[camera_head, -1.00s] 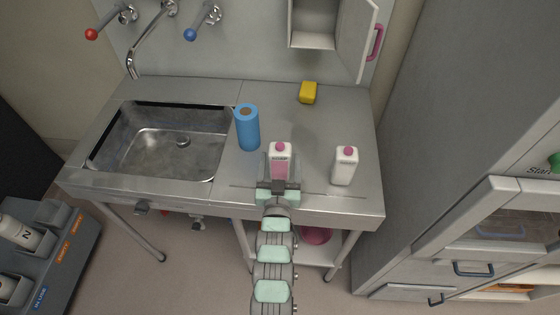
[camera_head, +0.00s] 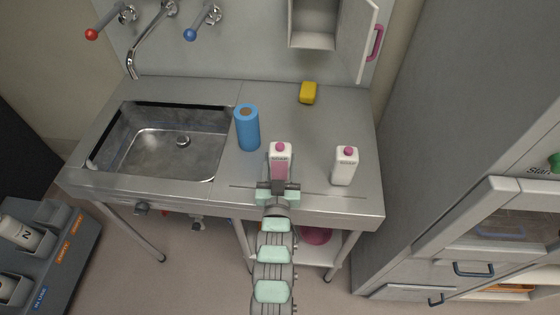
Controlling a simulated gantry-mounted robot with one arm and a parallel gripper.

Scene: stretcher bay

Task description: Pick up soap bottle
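A white bottle with a pink cap and a pink lower front (camera_head: 280,152) stands upright on the steel counter near its front edge. A second white bottle with a pink cap (camera_head: 345,167) stands upright to its right. The small print on both is too small to read. My gripper (camera_head: 279,178) is at the front of the left bottle, with its fingers close to the bottle's lower sides. The bottle's base is hidden behind the gripper. I cannot tell whether the fingers touch it.
A blue roll (camera_head: 247,128) stands left of the left bottle, beside the sink (camera_head: 165,150). A yellow sponge (camera_head: 308,93) lies at the back of the counter (camera_head: 312,134). An open wall cabinet (camera_head: 315,25) hangs above. A tall grey cabinet stands at right.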

